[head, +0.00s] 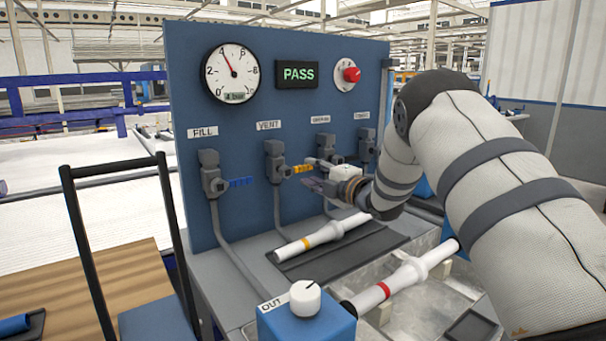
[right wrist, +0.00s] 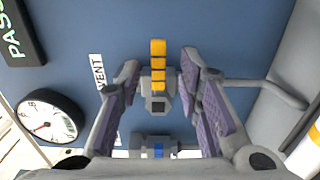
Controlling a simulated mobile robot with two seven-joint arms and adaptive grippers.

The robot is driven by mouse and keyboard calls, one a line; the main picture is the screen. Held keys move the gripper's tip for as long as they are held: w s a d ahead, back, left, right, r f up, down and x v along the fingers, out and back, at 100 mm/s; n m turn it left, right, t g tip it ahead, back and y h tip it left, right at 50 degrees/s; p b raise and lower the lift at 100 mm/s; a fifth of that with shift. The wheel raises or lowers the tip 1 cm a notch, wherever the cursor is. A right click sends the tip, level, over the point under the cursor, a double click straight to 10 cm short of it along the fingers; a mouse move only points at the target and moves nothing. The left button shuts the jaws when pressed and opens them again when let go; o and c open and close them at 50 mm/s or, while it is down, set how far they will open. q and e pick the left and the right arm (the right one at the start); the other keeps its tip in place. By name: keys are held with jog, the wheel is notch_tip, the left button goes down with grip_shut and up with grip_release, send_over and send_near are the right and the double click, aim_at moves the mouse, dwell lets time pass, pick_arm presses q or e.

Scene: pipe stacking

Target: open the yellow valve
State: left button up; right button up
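The yellow valve lever (head: 302,169) sticks out to the right from its grey valve body (head: 275,160) under the VENT label on the blue panel. In the right wrist view the yellow lever (right wrist: 158,62) lies between the two fingers of my right gripper (right wrist: 160,78), with a gap on each side. My right gripper (head: 314,184) is open and close to the panel in the head view, partly hidden by its own wrist. My left gripper is not in view.
A blue-levered valve (head: 238,182) sits to the left under FILL. More valves (head: 323,147) stand close right of the gripper. The pressure gauge (head: 231,73), PASS display (head: 297,74) and red knob (head: 351,74) are above. White pipes (head: 322,235) lie below.

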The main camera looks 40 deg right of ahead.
jog(key=w, duration=0.2)
jog(key=shift+w+d, duration=0.2)
jog(key=shift+w, duration=0.2)
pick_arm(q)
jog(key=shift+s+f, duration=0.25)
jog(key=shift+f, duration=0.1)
pick_arm(e)
jog(key=shift+r, duration=0.1)
grip_shut()
